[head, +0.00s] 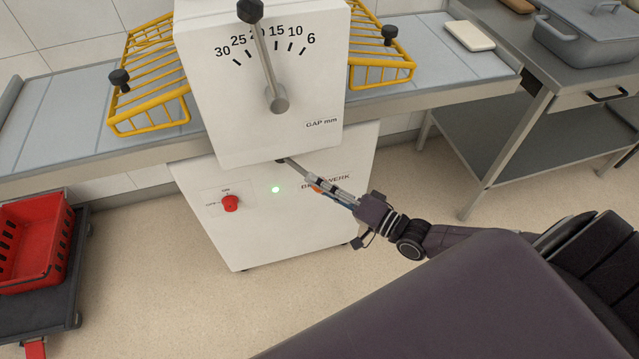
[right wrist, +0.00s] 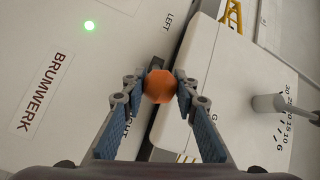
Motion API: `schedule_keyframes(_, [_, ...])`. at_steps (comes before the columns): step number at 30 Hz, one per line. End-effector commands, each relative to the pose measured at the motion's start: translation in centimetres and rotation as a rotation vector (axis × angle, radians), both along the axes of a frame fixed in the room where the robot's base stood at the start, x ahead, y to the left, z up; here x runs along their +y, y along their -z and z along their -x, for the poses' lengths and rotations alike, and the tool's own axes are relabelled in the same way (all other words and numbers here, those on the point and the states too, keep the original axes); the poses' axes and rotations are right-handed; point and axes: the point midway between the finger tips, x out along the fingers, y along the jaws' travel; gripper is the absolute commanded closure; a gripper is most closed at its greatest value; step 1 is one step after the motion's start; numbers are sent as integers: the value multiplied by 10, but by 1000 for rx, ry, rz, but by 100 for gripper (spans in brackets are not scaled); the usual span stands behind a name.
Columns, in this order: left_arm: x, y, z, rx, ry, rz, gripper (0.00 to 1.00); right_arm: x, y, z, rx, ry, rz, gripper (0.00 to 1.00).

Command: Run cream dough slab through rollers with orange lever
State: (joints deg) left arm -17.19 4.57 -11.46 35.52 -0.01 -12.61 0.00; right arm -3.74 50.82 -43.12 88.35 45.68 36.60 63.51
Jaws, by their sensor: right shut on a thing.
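The cream dough slab (head: 469,36) lies flat on the right-hand belt (head: 432,62) of the roller machine (head: 262,95), apart from the rollers. The orange lever knob (right wrist: 160,86) sits between the fingertips of my right gripper (right wrist: 160,88), which is shut on it. In the head view my right gripper (head: 318,186) reaches the lever below the dial housing, and the fingers mostly hide the orange knob. My left gripper is not in view.
The gap lever's black knob (head: 250,10) points near 20 on the dial. Yellow wire guards (head: 150,75) flank the rollers. A green lamp (head: 275,189) is lit beside a red switch (head: 231,203). A grey lidded pan (head: 590,35) stands right; a red crate (head: 35,240) is left.

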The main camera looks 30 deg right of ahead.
Motion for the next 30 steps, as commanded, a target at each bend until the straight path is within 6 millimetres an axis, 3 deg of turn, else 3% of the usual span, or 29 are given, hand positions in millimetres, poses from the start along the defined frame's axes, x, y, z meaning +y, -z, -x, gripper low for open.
schedule_keyframes(3, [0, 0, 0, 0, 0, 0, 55, 0, 0, 0, 1, 0, 0, 100])
schedule_keyframes(14, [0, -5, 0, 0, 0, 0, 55, 2, -1, 1, 2, 15, 0, 100])
schedule_keyframes(30, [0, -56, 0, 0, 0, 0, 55, 37, -3, 8, 6, 264, -6, 100])
